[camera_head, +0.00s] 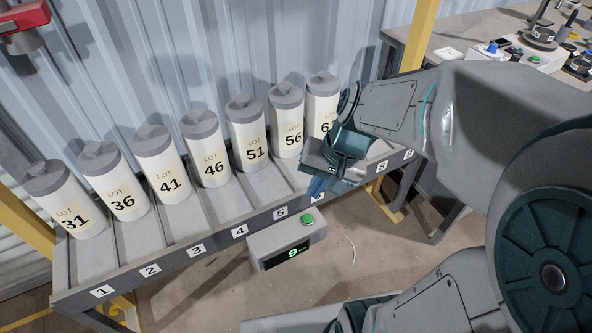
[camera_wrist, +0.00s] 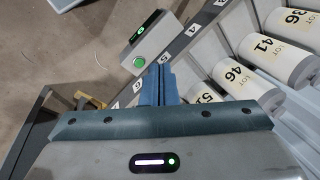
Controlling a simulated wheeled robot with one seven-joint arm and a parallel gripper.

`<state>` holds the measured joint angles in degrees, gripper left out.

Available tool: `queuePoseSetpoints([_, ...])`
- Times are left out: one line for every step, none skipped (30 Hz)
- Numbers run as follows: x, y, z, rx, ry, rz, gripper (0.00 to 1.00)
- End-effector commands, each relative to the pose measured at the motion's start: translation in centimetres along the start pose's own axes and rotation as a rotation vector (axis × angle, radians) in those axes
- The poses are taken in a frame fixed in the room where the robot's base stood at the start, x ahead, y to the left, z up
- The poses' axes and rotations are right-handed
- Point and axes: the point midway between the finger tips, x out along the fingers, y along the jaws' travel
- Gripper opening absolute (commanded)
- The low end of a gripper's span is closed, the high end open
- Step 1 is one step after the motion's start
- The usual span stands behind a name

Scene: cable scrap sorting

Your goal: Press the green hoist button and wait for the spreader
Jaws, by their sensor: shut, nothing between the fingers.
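The green button (camera_head: 308,219) sits on top of a small grey control box (camera_head: 270,241) with a lit green display, on the front of the rack. It also shows in the wrist view (camera_wrist: 139,62). My gripper (camera_head: 316,188) is shut and empty, above and slightly behind the button in the head view. In the wrist view its blue fingers (camera_wrist: 158,76) end just beside the button; I cannot tell contact, but they appear apart from it. No spreader can be clearly identified.
White lot canisters with grey lids, such as lot 46 (camera_head: 205,150), stand in a row on the numbered rack (camera_head: 95,262). A red device (camera_head: 24,17) shows at the top left. A cluttered workbench (camera_head: 445,35) stands at the back right. Open floor lies in front of the rack.

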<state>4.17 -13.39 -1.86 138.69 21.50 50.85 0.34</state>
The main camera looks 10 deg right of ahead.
Motion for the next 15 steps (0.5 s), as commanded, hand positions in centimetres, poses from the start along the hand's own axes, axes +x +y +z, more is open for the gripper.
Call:
queuePoseSetpoints([3.9, 0.6, -1.1, 0.086, -0.035, -0.048, 0.00])
queuePoseSetpoints([5.2, 0.6, -1.7, 0.135, -0.049, -0.079, 0.00])
queuePoseSetpoints([6.9, 0.7, -2.6, 0.202, -0.067, -0.119, 0.00])
queuePoseSetpoints([8.1, 0.7, -3.4, 0.253, -0.079, -0.149, 0.00])
queuePoseSetpoints([9.4, 0.9, -4.2, 0.304, -0.089, -0.178, 0.00])
queuePoseSetpoints([11.1, 1.1, -5.2, 0.374, -0.102, -0.217, 0.00])
queuePoseSetpoints([12.4, 1.3, -6.1, 0.425, -0.110, -0.244, 0.00])
queuePoseSetpoints([13.6, 1.6, -6.9, 0.477, -0.116, -0.272, 0.00])
queuePoseSetpoints([15.2, 2.0, -8.0, 0.543, -0.123, -0.305, 0.00])
queuePoseSetpoints([16.3, 2.3, -8.9, 0.590, -0.126, -0.329, 0.00])
queuePoseSetpoints([17.4, 2.7, -9.7, 0.636, -0.129, -0.352, 0.00])
queuePoseSetpoints([18.7, 3.2, -10.7, 0.692, -0.131, -0.379, 0.00])
queuePoseSetpoints([19.6, 3.6, -11.4, 0.731, -0.132, -0.397, 0.00])
queuePoseSetpoints([20.4, 4.0, -12.0, 0.768, -0.131, -0.414, 0.00])
queuePoseSetpoints([21.4, 4.4, -12.8, 0.812, -0.130, -0.434, 0.00])
